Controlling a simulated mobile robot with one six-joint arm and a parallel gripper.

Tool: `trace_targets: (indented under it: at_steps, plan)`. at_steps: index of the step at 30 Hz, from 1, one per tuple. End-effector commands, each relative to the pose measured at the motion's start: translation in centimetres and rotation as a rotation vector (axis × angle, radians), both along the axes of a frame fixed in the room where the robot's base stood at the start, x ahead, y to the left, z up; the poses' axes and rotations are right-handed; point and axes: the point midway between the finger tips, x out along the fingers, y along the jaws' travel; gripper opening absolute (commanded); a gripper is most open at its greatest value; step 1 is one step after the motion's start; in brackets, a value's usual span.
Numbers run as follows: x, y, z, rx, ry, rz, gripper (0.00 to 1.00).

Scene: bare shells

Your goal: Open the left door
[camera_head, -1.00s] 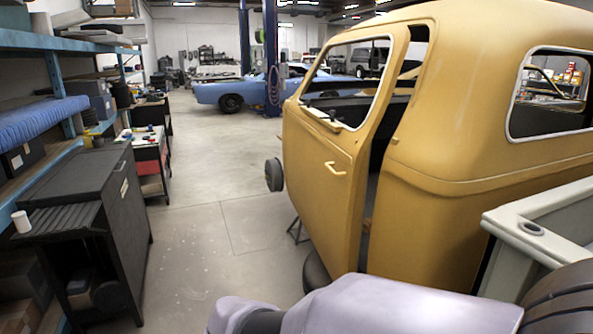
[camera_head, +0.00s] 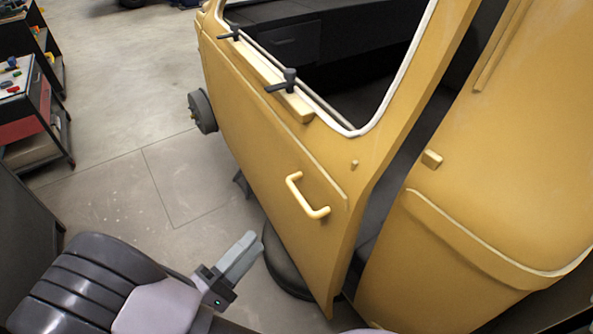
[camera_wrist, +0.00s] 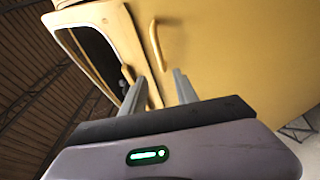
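The left door (camera_head: 265,165) is a yellow panel of a bare vehicle cab, with a white-edged window opening. It stands slightly ajar, with a dark gap along its right edge. Its pale yellow bar handle (camera_head: 307,196) sits below the window near that edge. My gripper (camera_head: 254,240) is left of and below the handle, apart from it. In the wrist view, its two grey fingers (camera_wrist: 160,77) are spread with nothing between them. The handle (camera_wrist: 154,46) shows just beyond the fingertips, and the door panel (camera_wrist: 225,55) fills the upper right.
The yellow cab body (camera_head: 500,140) stands right of the door. A dark wheel-like round (camera_head: 203,112) is at the door's far left, and a dark tyre (camera_head: 285,265) lies below it. A red-and-black cart (camera_head: 35,120) stands at left. Concrete floor (camera_head: 130,150) is clear between.

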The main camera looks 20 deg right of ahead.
Motion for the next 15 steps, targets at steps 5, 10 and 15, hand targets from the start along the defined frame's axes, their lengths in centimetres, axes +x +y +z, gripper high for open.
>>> trace_targets:
  at_steps: [5, 10, 15]
  plan:
    - [2.7, -4.3, 0.6, 0.001, 0.001, -0.009, 0.36]
    - [5.6, -8.4, 1.5, 0.001, 0.002, -0.01, 0.36]
    - [7.8, -11.5, 2.2, 0.002, 0.002, -0.008, 0.36]
